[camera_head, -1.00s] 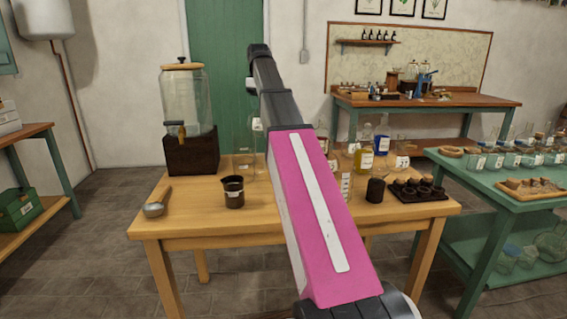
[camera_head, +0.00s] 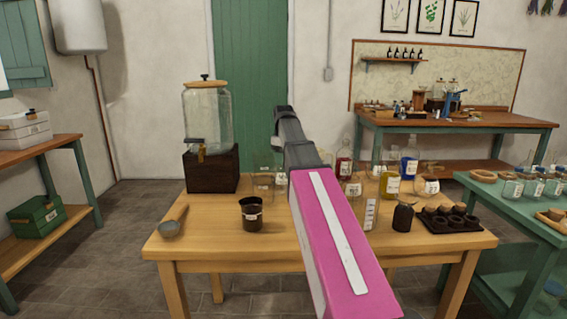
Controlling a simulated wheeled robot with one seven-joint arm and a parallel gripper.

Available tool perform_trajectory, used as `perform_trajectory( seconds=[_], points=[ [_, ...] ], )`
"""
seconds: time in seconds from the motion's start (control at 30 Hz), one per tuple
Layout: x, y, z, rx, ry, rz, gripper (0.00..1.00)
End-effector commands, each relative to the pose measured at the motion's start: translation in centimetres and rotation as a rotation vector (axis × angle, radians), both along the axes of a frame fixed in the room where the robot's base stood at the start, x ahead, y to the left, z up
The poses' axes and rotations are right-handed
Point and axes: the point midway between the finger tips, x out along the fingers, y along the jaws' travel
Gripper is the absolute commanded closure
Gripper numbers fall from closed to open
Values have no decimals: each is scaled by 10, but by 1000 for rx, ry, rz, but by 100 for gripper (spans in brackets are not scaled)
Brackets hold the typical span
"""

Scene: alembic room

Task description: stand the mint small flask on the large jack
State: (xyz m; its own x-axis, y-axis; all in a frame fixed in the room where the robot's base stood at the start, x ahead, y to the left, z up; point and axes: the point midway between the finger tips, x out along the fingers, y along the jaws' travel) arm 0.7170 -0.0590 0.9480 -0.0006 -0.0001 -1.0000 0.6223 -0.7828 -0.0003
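I cannot make out the mint small flask for certain; several small glass flasks (camera_head: 513,188) stand on the green table at right, too small to tell by colour. A small blue device (camera_head: 451,103) on the back bench may be a jack, but its size and kind are unclear. My arm, with a pink link, rises through the middle of the view to a dark end. No gripper fingers show, and the arm hides part of the wooden table behind it.
The wooden table (camera_head: 200,235) ahead holds a glass dispenser (camera_head: 208,120) on a dark block (camera_head: 211,170), a ladle (camera_head: 172,226), a dark beaker (camera_head: 251,214), bottles (camera_head: 390,184) and a dark tray (camera_head: 455,224). The green table (camera_head: 525,206) flanks it at right. Bare floor shows at left.

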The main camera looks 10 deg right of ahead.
Motion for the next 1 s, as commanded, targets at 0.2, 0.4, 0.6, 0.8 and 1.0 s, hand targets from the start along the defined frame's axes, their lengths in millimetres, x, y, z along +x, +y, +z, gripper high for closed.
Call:
perform_trajectory(
  seconds=[0.2, 0.4, 0.6, 0.8, 1.0],
  points=[
    [0, 0, -16, 0, 0, 0, 100],
    [0, 0, -16, 0, 0, 0, 100],
    [0, 0, -18, 0, 0, 0, 38],
    [0, 0, -18, 0, 0, 0, 38],
    [1, 0, -10, 0, -1, 0, 38]
  ],
)
